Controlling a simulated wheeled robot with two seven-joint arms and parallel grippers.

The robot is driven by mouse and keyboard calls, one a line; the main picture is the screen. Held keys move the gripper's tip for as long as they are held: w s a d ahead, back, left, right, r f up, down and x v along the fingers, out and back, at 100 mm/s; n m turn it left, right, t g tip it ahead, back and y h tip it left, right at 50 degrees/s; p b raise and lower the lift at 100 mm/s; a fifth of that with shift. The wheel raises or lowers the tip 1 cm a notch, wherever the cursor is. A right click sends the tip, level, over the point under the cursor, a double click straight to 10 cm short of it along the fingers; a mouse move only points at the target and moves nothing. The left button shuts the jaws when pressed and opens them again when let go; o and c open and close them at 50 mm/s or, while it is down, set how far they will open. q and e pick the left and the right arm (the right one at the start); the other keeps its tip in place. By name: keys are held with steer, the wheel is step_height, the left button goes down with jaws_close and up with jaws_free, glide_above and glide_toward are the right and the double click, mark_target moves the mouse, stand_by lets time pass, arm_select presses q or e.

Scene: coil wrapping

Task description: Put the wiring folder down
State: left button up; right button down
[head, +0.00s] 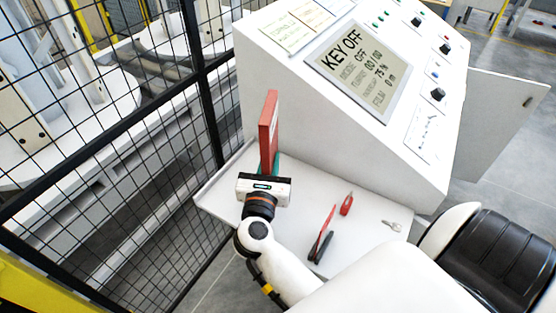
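A red folder (268,130) is upright, narrow side toward me, at the left end of the white shelf (225,200) below the control panel. My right gripper (264,187), on the arm that comes in from the lower right, is directly in front of the folder's lower part. Its body hides its fingers and the folder's bottom edge. I cannot tell whether the fingers grip the folder or whether the folder rests on the shelf. A small teal patch shows beside the folder's lower part. My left gripper is not in view.
Red-and-black pliers (321,240), a small red item (346,204) and a small pale item (391,225) lie on the shelf right of my gripper. The sloped control panel (350,110) rises behind. A black mesh fence (120,130) stands close on the left.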

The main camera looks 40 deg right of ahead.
steer(key=shift+f, duration=0.4)
steer(key=f, duration=0.3)
steer(key=shift+w+d+f, duration=0.1)
steer(key=shift+w+f, duration=0.1)
steer(key=shift+f, duration=0.25)
steer(key=shift+s, duration=0.1)
steer(key=shift+f, duration=0.2)
steer(key=c, duration=1.3)
jaws_free()
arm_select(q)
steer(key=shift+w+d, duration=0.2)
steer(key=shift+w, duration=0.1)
